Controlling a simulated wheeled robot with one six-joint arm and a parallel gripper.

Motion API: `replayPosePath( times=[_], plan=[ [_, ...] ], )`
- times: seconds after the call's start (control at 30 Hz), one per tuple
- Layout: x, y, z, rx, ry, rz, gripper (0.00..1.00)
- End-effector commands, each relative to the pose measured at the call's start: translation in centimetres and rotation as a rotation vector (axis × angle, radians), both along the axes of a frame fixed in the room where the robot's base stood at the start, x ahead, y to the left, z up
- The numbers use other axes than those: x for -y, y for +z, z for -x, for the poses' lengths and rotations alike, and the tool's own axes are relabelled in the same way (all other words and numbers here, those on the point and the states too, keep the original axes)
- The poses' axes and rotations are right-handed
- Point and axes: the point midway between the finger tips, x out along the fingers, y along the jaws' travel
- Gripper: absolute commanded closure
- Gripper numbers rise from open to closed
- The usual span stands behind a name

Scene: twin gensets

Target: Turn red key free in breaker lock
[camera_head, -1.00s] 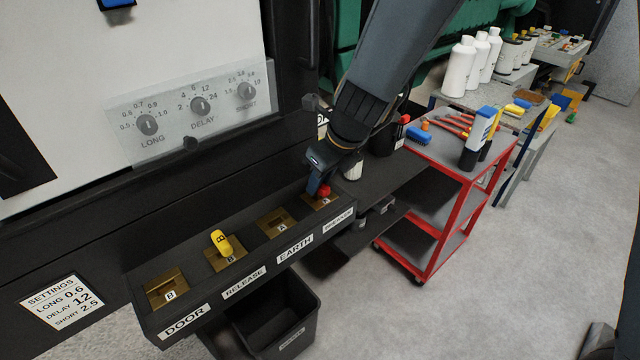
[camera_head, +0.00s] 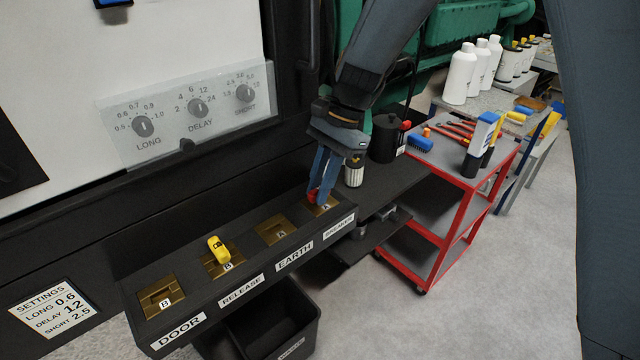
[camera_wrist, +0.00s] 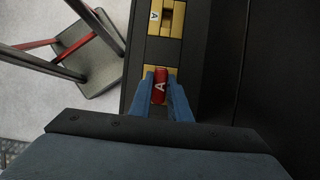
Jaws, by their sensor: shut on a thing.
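The red key (camera_wrist: 160,88), marked A, stands in the brass breaker lock (camera_head: 322,206) at the right end of the black lock shelf. In the wrist view my gripper (camera_wrist: 161,85) has its blue fingers closed on both sides of the red key. In the head view my gripper (camera_head: 316,194) comes down from above onto the key, and its fingers hide most of it. The yellow key (camera_head: 218,248) stands in the release lock. The earth lock (camera_head: 275,229) and the door lock (camera_head: 161,296) hold no key.
A panel with three dials (camera_head: 190,108) is behind the shelf. A black bin (camera_head: 290,328) stands below the shelf. A black mug-like pot (camera_head: 386,138) and a small white-ribbed cylinder (camera_head: 354,173) are close behind my gripper. A red cart (camera_head: 432,235) stands to the right.

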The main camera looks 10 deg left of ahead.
Motion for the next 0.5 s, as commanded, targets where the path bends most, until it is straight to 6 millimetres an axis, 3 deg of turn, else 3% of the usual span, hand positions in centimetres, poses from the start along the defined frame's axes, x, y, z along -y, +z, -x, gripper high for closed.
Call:
replayPosePath(
  times=[0.37, 0.4, 0.5],
  plan=[
    [0.02, -0.04, 0.02, 0.0, 0.049, 0.0, 1.0],
    [0.02, -0.04, 0.02, 0.0, 0.049, 0.0, 0.78],
    [0.02, -0.04, 0.01, 0.0, 0.048, 0.0, 0.62]
  ],
)
